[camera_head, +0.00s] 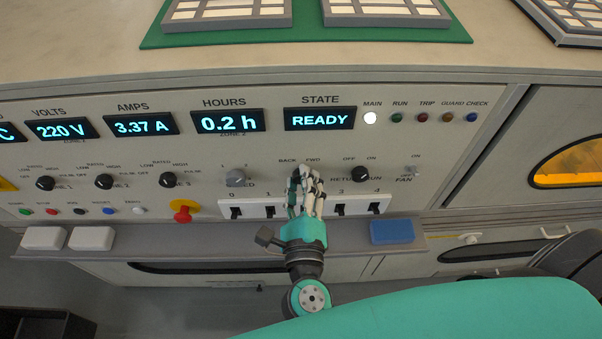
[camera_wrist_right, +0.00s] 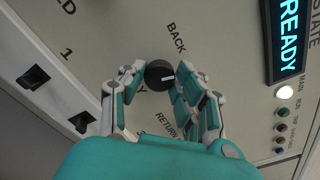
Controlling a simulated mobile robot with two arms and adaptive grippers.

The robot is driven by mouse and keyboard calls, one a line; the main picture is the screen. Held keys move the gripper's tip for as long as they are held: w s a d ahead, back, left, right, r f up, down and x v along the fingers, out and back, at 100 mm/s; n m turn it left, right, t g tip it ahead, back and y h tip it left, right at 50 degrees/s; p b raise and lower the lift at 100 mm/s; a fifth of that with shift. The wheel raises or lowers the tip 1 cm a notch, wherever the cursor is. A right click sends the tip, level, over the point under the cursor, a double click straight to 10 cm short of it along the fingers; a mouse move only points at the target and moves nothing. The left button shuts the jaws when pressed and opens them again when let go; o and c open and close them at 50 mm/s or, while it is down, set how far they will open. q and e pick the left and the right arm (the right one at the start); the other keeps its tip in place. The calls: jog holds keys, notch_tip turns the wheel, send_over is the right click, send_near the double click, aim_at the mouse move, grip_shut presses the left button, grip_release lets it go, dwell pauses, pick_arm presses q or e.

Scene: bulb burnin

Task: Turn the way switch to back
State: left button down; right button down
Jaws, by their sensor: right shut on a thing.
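The way switch is a round black knob (camera_wrist_right: 159,75) with a white mark, on the pale panel in the right wrist view. The mark points right in that picture, away from the BACK label (camera_wrist_right: 176,38), which lies up and to the right of the knob. The FWD label (camera_head: 312,161) shows in the head view; in the wrist view my fingers hide its place. My right gripper (camera_head: 305,177) is at the panel, below the BACK and FWD labels, with its fingers shut on the knob from both sides. In the head view the fingers mostly hide the knob. My left gripper is not in view.
The STATE display (camera_head: 320,119) reads READY above the hand. A row of black switches (camera_head: 340,209) lies just below the fingers. Another black knob (camera_head: 360,174) is to the right. A red knob (camera_head: 182,211) is to the left. A blue block (camera_head: 392,231) rests on the ledge.

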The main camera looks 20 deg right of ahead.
jog(key=shift+n+p, duration=4.5)
jog(key=shift+p, duration=0.35)
jog(key=shift+f, duration=0.1)
jog(key=c, duration=0.9)
grip_release()
jog(key=shift+c, duration=0.2)
jog(key=v, duration=1.2)
